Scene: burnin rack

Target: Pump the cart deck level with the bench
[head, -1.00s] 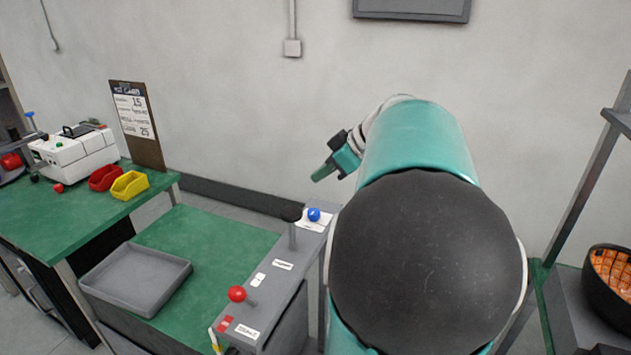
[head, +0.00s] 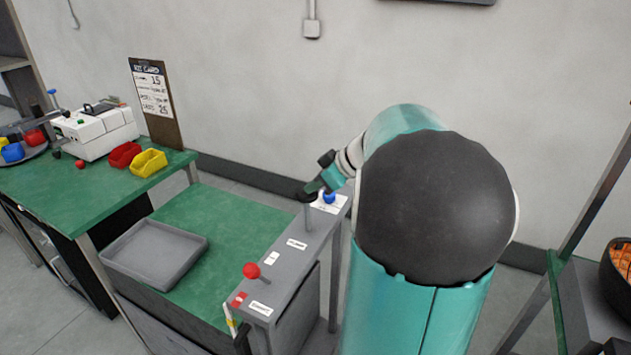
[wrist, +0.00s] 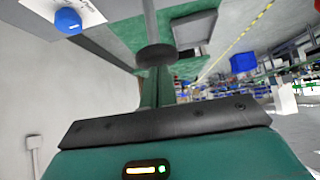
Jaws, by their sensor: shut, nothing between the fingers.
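The cart deck (head: 215,225) is a green surface that sits lower than the green bench top (head: 80,205) on its left. A grey console (head: 285,262) runs along the cart's right side. From it rises an upright grey lever with a black knob (head: 306,197), also large in the wrist view (wrist: 155,55). A blue knob (head: 329,197) stands beside it and shows in the wrist view (wrist: 68,20). A red-knobbed lever (head: 251,270) is at the near end. My gripper (head: 312,187) is shut and empty, its tip at the black knob; I cannot tell whether they touch.
A grey tray (head: 155,253) lies on the deck. The bench holds a white machine (head: 95,133), red (head: 124,155) and yellow (head: 149,163) bins and a clipboard (head: 155,105). A shelf with a black bowl (head: 617,285) stands at the right. The wall is close behind.

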